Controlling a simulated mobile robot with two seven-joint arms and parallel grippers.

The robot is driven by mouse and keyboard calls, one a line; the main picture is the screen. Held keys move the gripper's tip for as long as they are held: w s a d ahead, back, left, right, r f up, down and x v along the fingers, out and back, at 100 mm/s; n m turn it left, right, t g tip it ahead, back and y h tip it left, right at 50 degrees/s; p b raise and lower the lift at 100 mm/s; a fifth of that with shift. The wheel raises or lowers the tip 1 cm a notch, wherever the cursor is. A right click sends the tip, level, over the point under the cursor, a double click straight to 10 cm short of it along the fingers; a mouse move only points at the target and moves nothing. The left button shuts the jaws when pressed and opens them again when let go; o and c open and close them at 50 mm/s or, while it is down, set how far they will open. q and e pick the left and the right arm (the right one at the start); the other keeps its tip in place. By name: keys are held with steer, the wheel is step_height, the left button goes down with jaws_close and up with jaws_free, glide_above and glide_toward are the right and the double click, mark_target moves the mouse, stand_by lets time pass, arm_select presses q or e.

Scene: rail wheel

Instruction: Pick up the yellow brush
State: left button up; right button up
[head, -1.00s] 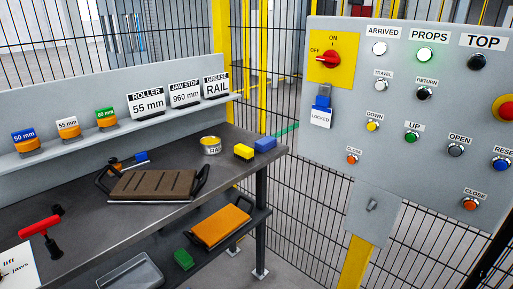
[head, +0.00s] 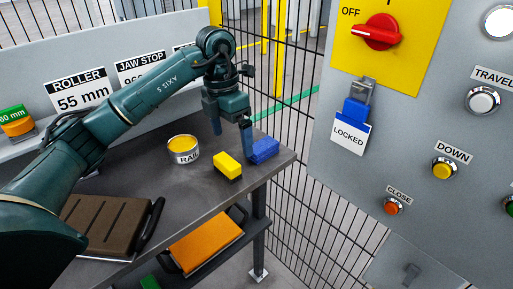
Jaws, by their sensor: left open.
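The yellow brush (head: 227,165) lies on the grey bench (head: 205,200) near its right end, with a dark underside, between the tin and a blue block. My left gripper (head: 232,145) hangs above and behind the brush, fingers pointing down. Its two fingers are spread apart with nothing between them. The right finger is just behind the brush, in front of or beside the blue block (head: 264,150); I cannot tell if it touches either. My right gripper is not in view.
A tin labelled RAIL (head: 183,150) stands left of the brush. A brown pad with a handle (head: 105,225) lies at the front left. An orange pad (head: 206,240) lies on the lower shelf. A control panel (head: 335,180) and a mesh fence stand to the right.

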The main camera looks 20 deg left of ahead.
mark_target(227, 160)
arm_select(q)
steer(key=shift+y, duration=0.6)
steer(key=f, duration=0.1)
steer(key=a+f, duration=0.1)
steer(key=f, duration=0.1)
steer(key=w+a+f, duration=0.1)
steer(key=f, duration=0.1)
steer(key=shift+a+f, duration=0.15)
steer(key=shift+a, duration=0.05)
steer(key=shift+w+a+f+p, duration=0.1)
steer(key=shift+f+p, duration=0.8)
steer(key=shift+f, duration=2.05)
steer(key=shift+c, duration=0.4)
steer(key=c, duration=1)
